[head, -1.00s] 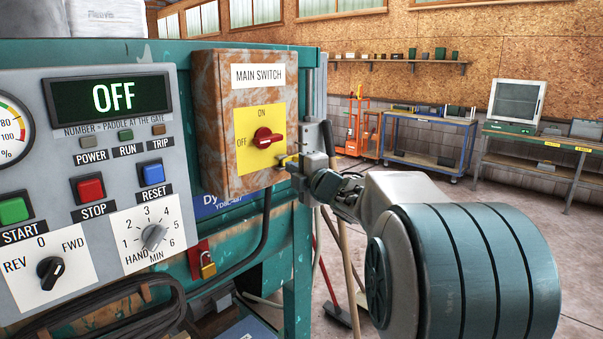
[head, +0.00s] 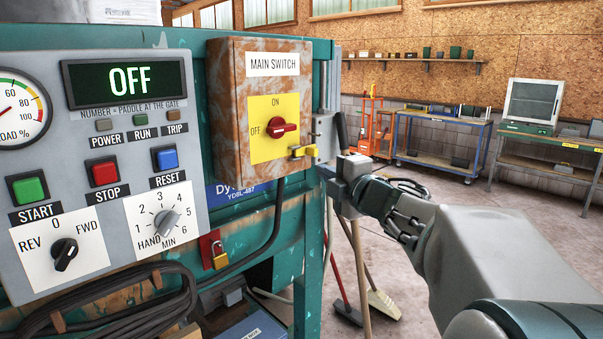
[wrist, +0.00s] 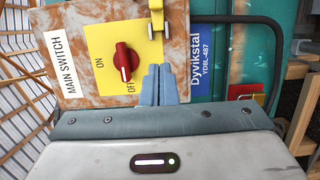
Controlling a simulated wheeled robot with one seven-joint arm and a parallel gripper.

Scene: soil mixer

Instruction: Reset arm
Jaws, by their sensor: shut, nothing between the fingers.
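My gripper (head: 324,172) is shut and empty, just right of the rusty main switch box (head: 225,110) and below its yellow catch (head: 303,152). A small gap shows between the fingers and the catch. In the wrist view the closed blue-grey fingers (wrist: 158,70) point at the box's yellow plate, beside the red knob (wrist: 124,60). The yellow catch also shows there (wrist: 157,18), at the top. In the head view the red knob (head: 281,127) lies sideways, with its handle toward OFF. My forearm fills the lower right.
The control panel (head: 200,215) at left displays OFF, with several buttons and dials. Brooms (head: 346,290) stand by the teal machine's edge. Open floor (head: 400,250) lies to the right, before a blue trolley (head: 440,150) and a bench (head: 545,165).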

